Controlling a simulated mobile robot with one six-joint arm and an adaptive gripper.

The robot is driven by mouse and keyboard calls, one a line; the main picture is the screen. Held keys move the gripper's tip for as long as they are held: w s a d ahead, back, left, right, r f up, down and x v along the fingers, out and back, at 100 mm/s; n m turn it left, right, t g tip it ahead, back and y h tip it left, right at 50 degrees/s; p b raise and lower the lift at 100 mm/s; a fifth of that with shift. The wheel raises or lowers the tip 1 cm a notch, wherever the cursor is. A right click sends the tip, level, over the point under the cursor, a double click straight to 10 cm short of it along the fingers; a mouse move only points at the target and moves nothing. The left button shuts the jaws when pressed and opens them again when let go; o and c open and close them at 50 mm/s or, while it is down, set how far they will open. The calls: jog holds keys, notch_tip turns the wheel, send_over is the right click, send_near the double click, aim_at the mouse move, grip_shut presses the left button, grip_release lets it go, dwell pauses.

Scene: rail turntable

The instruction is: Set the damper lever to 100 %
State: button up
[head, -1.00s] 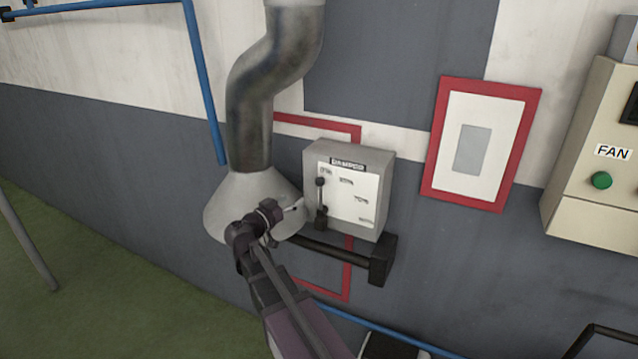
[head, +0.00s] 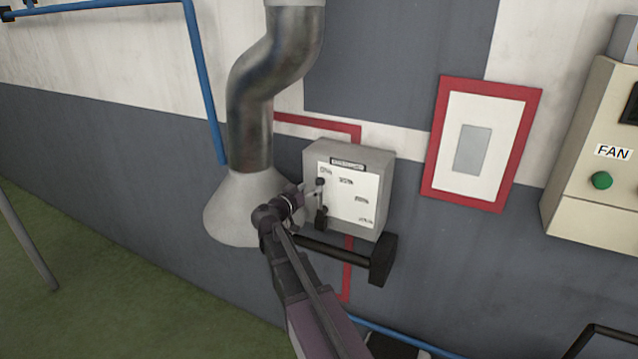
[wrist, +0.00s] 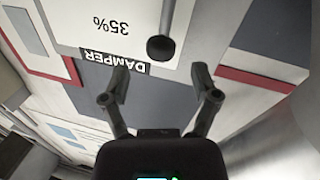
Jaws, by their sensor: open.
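The damper box (head: 345,158) is grey and mounted on the wall, with a white scale plate (head: 355,185) carrying several small percent labels. Its dark lever (head: 321,200) stands near upright at the plate's left side, with a round black knob (head: 320,182) on top. In the wrist view, which is turned over, the knob (wrist: 160,48) lies just beyond the fingertips, centred between them. A "35%" label (wrist: 110,23) and the "DAMPER" label (wrist: 115,59) show there. My gripper (wrist: 161,72) is open and empty; in the head view my gripper (head: 304,190) is just left of the knob.
A metal duct with a flared hood (head: 240,205) stands close left of the box. A dark horizontal bar (head: 335,247) runs below the box. A red-framed panel (head: 480,90) and a box labelled FAN (head: 580,195) are to the right.

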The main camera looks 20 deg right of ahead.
aim_at(317, 184)
jog(key=shift+x, duration=2.55)
jog(key=shift+a, duration=0.1)
grip_shut()
